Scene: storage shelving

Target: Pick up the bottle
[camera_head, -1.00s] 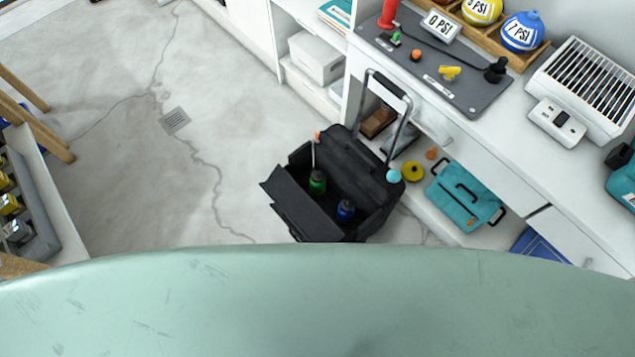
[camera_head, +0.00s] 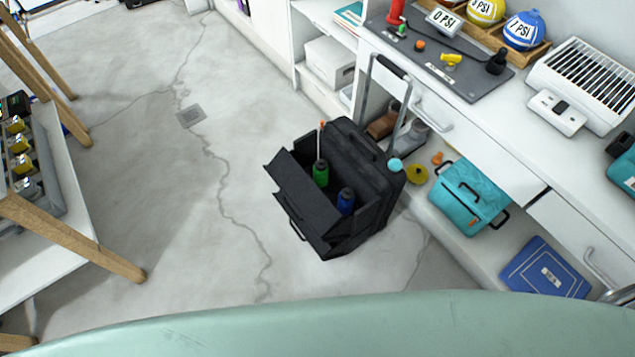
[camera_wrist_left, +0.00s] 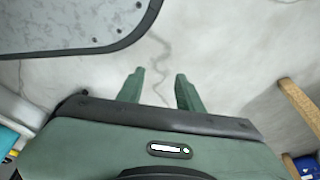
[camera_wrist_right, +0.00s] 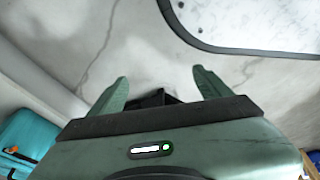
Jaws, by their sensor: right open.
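Two bottles stand in the open black rolling bag (camera_head: 300,205) on the floor: a green bottle (camera_head: 320,174) and a blue bottle (camera_head: 346,201). Only their upper parts show above the bag's walls. Neither gripper is in the head view. In the left wrist view my left gripper (camera_wrist_left: 160,82) has its fingers apart, with bare floor beyond them and nothing between. In the right wrist view my right gripper (camera_wrist_right: 160,80) is open and empty. A dark shape, perhaps part of the bag, shows beyond its fingers. No bottle can be made out in either wrist view.
A white workbench (camera_head: 500,130) runs along the right, with a teal case (camera_head: 468,195) and a blue box (camera_head: 545,268) on its lower shelf. A wooden-legged table (camera_head: 60,215) stands at the left.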

